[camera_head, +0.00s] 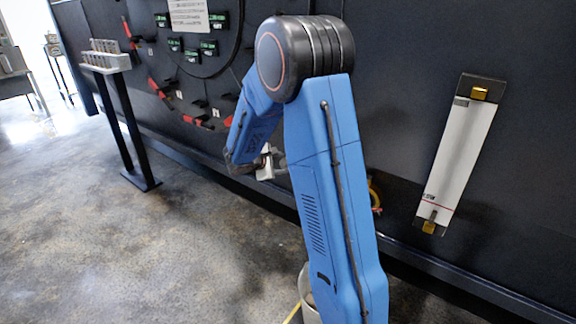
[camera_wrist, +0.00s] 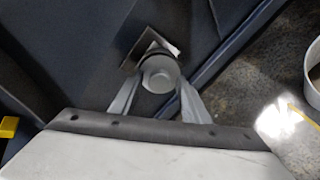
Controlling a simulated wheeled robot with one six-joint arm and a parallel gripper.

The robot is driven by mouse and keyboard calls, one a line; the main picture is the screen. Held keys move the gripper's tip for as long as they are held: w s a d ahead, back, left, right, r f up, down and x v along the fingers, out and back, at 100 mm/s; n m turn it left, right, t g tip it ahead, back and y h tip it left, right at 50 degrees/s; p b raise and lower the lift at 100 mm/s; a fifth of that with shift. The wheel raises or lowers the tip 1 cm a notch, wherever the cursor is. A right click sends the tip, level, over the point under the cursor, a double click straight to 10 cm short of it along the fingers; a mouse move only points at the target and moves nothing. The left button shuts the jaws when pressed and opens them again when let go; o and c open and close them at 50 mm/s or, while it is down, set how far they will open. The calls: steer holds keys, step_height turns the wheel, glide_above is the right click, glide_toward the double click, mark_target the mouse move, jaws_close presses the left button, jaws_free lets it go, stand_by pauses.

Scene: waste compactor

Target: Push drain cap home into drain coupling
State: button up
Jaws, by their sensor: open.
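In the wrist view, the drain cap (camera_wrist: 158,72) is a pale grey round piece with a flat front. It sits against a dark ring, which looks like the drain coupling (camera_wrist: 172,58), in front of a light metal plate (camera_wrist: 154,42) on the dark wall. My gripper (camera_wrist: 158,84) is open, with one finger on each side of the cap. Whether the fingers touch the cap, and how deep it sits, I cannot tell. In the head view my gripper (camera_head: 268,163) is low near the wall, partly behind my blue arm; the cap and coupling are hidden.
A pale bucket (camera_head: 306,284) stands on the floor by my arm; its rim shows in the wrist view (camera_wrist: 311,68). A white panel (camera_head: 458,150) hangs at right. A stand with a small rack (camera_head: 106,59) is at left. The floor at left is clear.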

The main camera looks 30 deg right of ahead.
steer(key=c, duration=1.1)
steer(key=shift+o, duration=0.2)
steer(key=shift+s+a+r, duration=0.15)
steer(key=shift+a+r, duration=0.1)
steer(key=shift+a, duration=0.15)
steer(key=v, duration=0.6)
stand_by(0.9)
stand_by(0.5)
